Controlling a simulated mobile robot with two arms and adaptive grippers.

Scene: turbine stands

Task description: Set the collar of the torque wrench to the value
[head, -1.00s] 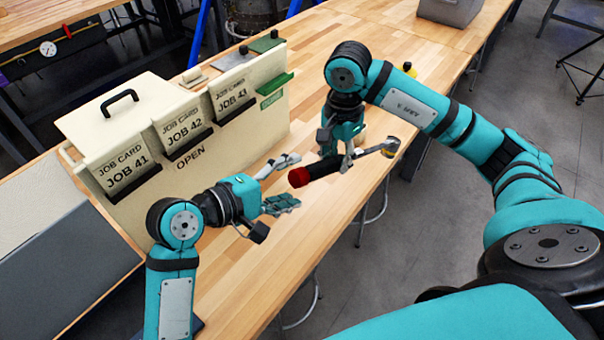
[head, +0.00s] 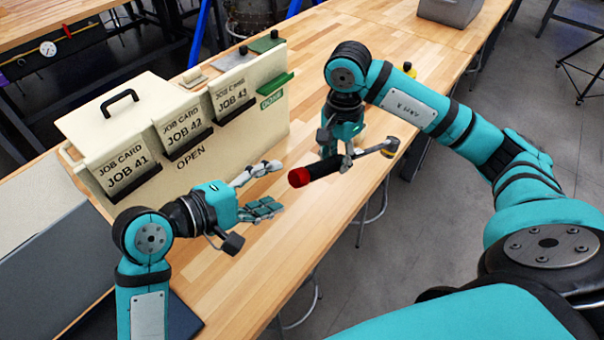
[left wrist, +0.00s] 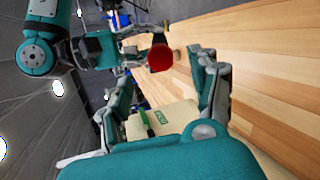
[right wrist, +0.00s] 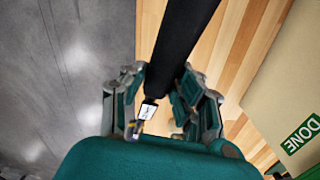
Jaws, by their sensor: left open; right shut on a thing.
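The torque wrench (head: 326,168) has a black handle, a red collar (head: 299,177) at its left end and a silver head at its right end. My right gripper (head: 345,158) is shut on the handle and holds it above the bench; the black handle also shows in the right wrist view (right wrist: 180,45). My left gripper (head: 268,187) is open and empty, left of the red collar and apart from it. In the left wrist view the red collar (left wrist: 160,57) faces me between the open fingers. The value marks on the wrench are too small to read.
A cream job card box (head: 220,133) marked OPEN stands behind my left gripper, with cards JOB 41, JOB 42 and JOB 43 and a green DONE holder (head: 272,98). A grey bin (head: 449,10) is far back. The wooden bench (head: 262,250) is clear in front.

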